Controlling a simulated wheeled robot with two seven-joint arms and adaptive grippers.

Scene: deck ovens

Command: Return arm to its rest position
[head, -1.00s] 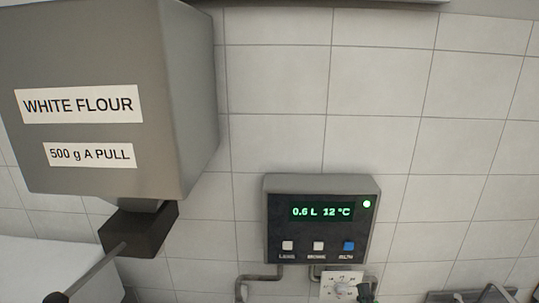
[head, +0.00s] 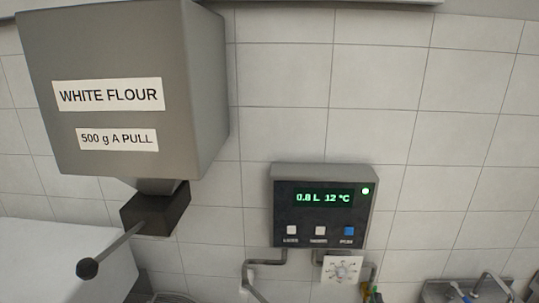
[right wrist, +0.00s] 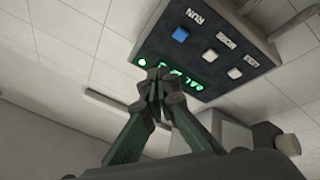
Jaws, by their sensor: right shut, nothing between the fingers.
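My right gripper (head: 371,292) shows only as a small bit at the bottom edge of the head view, below the grey control box (head: 323,172). In the right wrist view my right gripper (right wrist: 157,84) has its dark green fingers together, with nothing between them. The control box (right wrist: 215,85) fills the upper right there, behind the fingertips. I cannot tell its exact distance. Its green display reads 0.8 L 12 °C, with a green light lit and two white buttons and a blue one below. My left gripper is not in view.
A grey flour dispenser (head: 125,60) labelled WHITE FLOUR hangs at the left, its lever (head: 112,251) sticking out. A white dial plate (head: 342,269) and pipes (head: 263,263) sit under the control box. Metal fittings (head: 468,291) stand at the lower right.

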